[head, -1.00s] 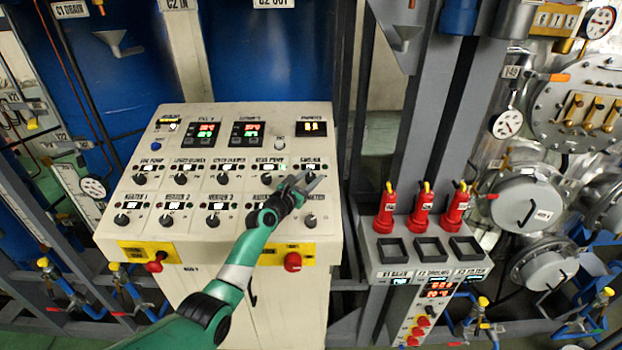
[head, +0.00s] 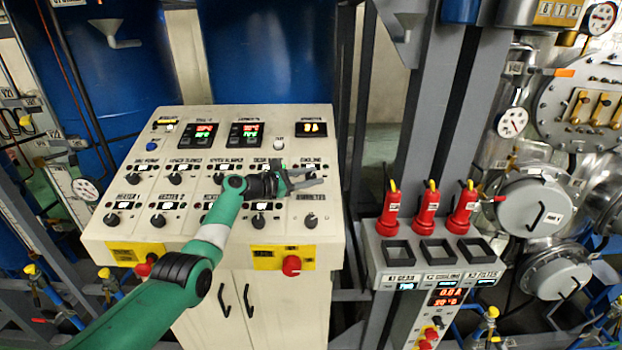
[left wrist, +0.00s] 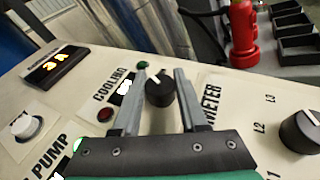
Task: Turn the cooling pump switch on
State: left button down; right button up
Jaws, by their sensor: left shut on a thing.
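The cooling pump switch (left wrist: 160,88) is a round black knob with a white pointer line on the sloping cream panel. In the left wrist view it sits between the two grey fingers of my left gripper (left wrist: 158,100), which is shut on it. The "COOLING" label (left wrist: 110,84) is left of the knob, with a green lamp (left wrist: 143,65) and a red lamp (left wrist: 105,115) close by. In the head view my left gripper (head: 306,179) covers the knob at the right end of the upper switch row. My right gripper is not in view.
Other black knobs fill the panel, including one by the "L1, L2, L3" marks (left wrist: 302,130). A lit ammeter display (head: 311,129) is above. A red emergency button (head: 291,265) is on the front edge.

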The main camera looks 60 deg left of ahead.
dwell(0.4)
pick_arm(q)
jog(key=shift+c, duration=2.2)
grip_release()
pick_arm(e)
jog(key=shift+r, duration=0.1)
